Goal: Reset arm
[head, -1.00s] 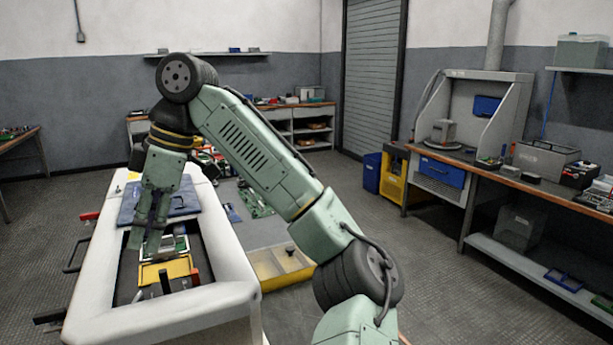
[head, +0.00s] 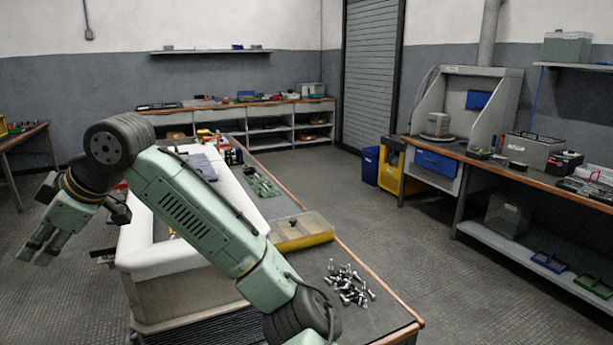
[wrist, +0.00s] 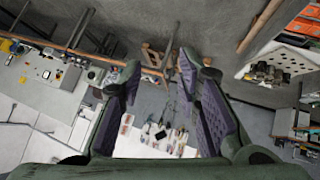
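My gripper (head: 40,245) hangs at the far left in the head view, out beside the white-rimmed housing (head: 165,255) and above the floor. In the wrist view my gripper (wrist: 158,75) shows its two dark-padded fingers spread apart with nothing between them. My green arm reaches left across the housing and hides much of its inside. A grey-blue panel (head: 203,163) shows at the far end of the housing.
A bench beside the housing bears a pile of metal bolts (head: 350,284), a yellow parts box (head: 301,231) and a green circuit board (head: 259,181). Another workbench (head: 500,170) runs along the right. Open floor (head: 60,300) lies under my gripper.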

